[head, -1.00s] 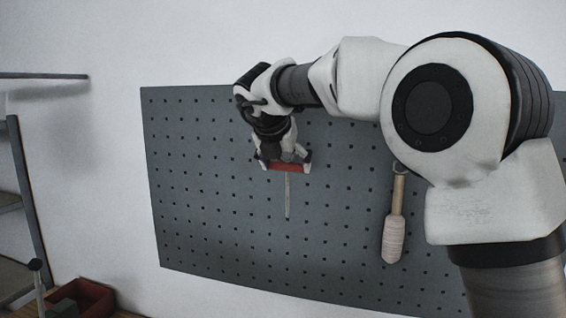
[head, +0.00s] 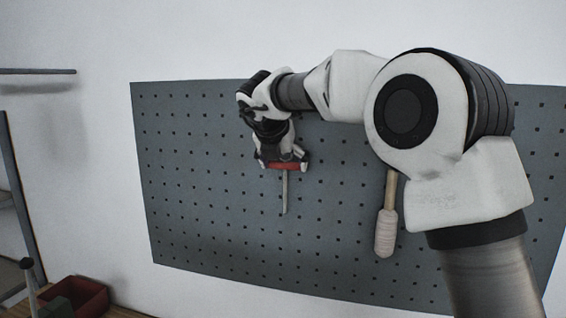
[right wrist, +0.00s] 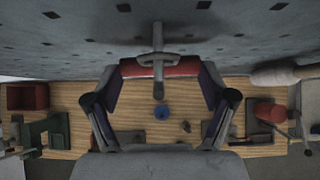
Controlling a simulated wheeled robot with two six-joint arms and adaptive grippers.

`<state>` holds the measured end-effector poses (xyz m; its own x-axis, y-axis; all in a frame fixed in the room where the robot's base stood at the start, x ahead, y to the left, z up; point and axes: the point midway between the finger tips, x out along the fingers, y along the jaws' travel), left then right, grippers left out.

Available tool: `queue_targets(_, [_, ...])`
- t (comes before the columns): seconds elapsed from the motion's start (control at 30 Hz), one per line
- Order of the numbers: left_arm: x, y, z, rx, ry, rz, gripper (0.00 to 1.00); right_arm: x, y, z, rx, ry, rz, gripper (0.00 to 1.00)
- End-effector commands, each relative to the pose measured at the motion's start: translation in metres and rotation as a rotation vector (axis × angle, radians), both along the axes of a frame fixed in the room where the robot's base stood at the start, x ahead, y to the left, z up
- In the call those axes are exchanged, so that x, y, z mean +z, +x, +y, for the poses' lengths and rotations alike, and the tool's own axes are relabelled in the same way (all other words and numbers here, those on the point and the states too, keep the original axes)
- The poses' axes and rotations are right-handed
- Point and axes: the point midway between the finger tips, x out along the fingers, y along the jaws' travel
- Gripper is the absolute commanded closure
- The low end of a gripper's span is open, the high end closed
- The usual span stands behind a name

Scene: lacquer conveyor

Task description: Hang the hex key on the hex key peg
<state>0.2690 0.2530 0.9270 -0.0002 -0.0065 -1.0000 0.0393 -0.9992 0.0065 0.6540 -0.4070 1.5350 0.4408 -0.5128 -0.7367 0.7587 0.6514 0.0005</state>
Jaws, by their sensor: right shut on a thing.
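The hex key has a red handle (head: 287,166) held level and a thin pale shaft (head: 285,192) hanging straight down in front of the pegboard. My right gripper (head: 284,163) is shut on the red handle, which also shows between the fingers in the right wrist view (right wrist: 160,69). In that view a grey rod, which looks like the hex key peg (right wrist: 158,38), reaches from the board across the handle. A thin grey crosspiece (right wrist: 178,58) lies there; I cannot tell whether it is around the rod or only beside it. My left gripper is out of view.
The grey pegboard (head: 200,200) covers the wall. A pale-handled tool (head: 386,230) hangs on it to the right of the hex key. A red bin (head: 90,293) stands on the wooden bench at lower left. Several items lie on the bench (right wrist: 75,90) below my gripper.

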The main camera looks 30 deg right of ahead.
Motion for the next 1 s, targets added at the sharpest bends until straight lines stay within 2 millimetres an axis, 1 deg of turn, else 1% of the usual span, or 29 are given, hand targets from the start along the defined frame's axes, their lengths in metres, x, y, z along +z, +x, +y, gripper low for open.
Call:
queue_targets(0.2, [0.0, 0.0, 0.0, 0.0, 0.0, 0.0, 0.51, 0.0, 0.0, 0.0, 0.0, 0.0, 0.0, 0.54])
queue_targets(0.23, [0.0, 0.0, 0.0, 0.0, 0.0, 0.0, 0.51, 0.0, 0.0, 0.0, 0.0, 0.0, 0.0, 0.14])
queue_targets(0.27, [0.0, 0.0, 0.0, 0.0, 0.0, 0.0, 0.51, 0.0, 0.0, 0.0, 0.0, 0.0, 0.0, 0.03])
queue_targets(0.3, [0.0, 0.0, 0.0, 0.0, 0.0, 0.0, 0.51, 0.0, 0.0, 0.0, 0.0, 0.0, 0.0, 0.0])
queue_targets(0.67, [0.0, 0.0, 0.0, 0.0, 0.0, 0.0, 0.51, 0.002, -0.001, 0.001, 0.001, 0.0, -0.001, 0.0])
queue_targets(0.77, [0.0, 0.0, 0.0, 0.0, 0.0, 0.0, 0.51, 0.011, -0.006, 0.007, 0.001, 0.0, -0.003, 0.0])
queue_targets(0.83, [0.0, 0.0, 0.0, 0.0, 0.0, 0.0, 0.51, 0.022, -0.012, 0.014, 0.001, -0.003, -0.003, 0.0])
queue_targets(1.0, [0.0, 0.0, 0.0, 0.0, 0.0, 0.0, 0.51, 0.055, -0.031, 0.037, 0.001, -0.002, -0.005, 0.0])
